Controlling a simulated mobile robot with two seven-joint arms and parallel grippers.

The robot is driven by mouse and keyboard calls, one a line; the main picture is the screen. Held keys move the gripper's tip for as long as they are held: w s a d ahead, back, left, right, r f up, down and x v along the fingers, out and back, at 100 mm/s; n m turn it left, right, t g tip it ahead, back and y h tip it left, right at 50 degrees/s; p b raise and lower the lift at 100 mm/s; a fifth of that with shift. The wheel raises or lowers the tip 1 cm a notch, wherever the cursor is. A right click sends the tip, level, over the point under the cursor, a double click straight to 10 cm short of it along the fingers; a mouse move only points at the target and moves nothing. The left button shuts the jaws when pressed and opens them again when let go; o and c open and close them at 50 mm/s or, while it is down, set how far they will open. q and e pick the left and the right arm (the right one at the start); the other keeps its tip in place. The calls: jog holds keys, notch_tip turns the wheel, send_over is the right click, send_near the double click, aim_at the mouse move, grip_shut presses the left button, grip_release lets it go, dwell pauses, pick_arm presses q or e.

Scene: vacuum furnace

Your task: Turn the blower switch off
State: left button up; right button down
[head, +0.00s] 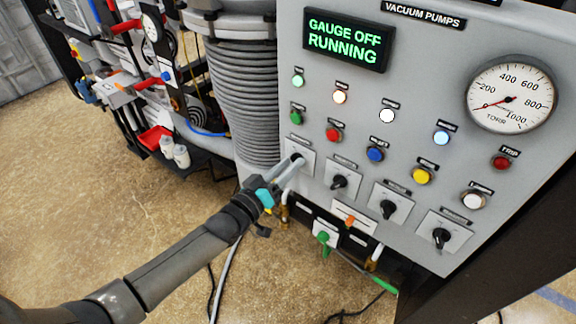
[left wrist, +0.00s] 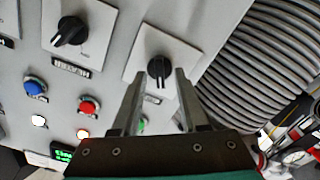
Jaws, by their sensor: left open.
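Several black rotary switches on white plates run in a slanting row along the grey vacuum pump panel. Their labels are too small to read, so I cannot tell by name which is the blower switch. My left gripper (head: 291,163) is at the leftmost switch (head: 297,157), whose knob is mostly hidden by the fingers in the head view. In the left wrist view the open fingers (left wrist: 161,77) stand on either side of that switch's black knob (left wrist: 159,67). I cannot tell whether they touch it. My right gripper is not in view.
A neighbouring switch (head: 340,182) is close to the right. Coloured buttons and lamps sit above, with a green-text display (head: 343,40) reading "GAUGE OFF RUNNING" and a round gauge (head: 511,98). A ribbed grey bellows (head: 245,95) stands left of the panel. Valve handles (head: 323,238) are below.

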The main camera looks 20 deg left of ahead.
pick_arm(q)
jog(key=v, duration=1.5)
jog(key=shift+s, duration=0.1)
dwell(0.3)
jog(key=s+a+f+m+g+y+b, duration=0.1)
jog(key=s+f+g+y+b, duration=0.2)
jog(key=f, duration=0.9)
jog(key=s+a+f+g+b, duration=0.2)
jog(key=s+f, duration=0.2)
jog(key=f, duration=0.8)
jog(key=s+a+f+m+g+y+b, duration=0.1)
jog(key=s+f+g+y+b, duration=0.2)
jog(key=f, duration=0.8)
jog(key=s+d+f+m+g+b, duration=0.1)
jog(key=s+f+g, duration=0.3)
jog(key=s+f, duration=0.5)
jog(key=s+d+f+m+g+b, duration=0.1)
jog(key=s+d+f+g+b, duration=0.3)
jog(key=s+f, duration=0.5)
jog(key=s, duration=0.4)
jog(key=shift+d+f+m, duration=0.2)
jog(key=shift+m, duration=0.1)
